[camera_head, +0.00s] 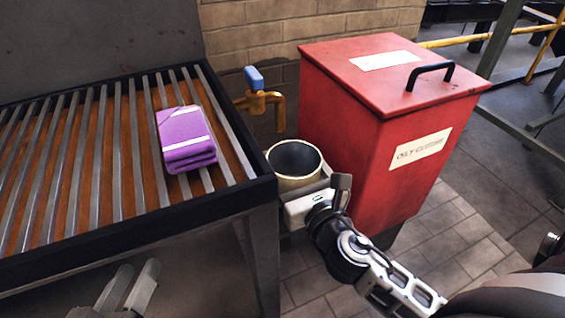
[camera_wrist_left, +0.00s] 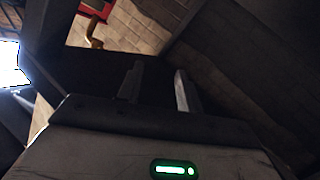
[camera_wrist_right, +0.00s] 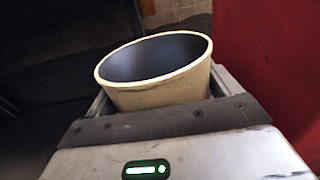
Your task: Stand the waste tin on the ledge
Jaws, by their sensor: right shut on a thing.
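The waste tin (camera_head: 294,160) is a round, open, cream-coloured tin with a dark inside. It stands upright between the slatted bench and the red bin in the head view. My right gripper (camera_head: 326,188) is shut on it, and the tin's rim and side fill the jaws in the right wrist view (camera_wrist_right: 155,75). The tin looks empty. What is under it is hidden. My left gripper (camera_head: 130,288) is open and empty, low in front of the bench; its two separate fingers also show in the left wrist view (camera_wrist_left: 158,88). I cannot make out the ledge for certain.
A red lidded bin (camera_head: 345,125) labelled for oily cloths stands just right of the tin. A brass tap (camera_head: 262,98) with a blue handle is behind it. A folded purple cloth (camera_head: 184,138) lies on the slatted bench (camera_head: 118,150).

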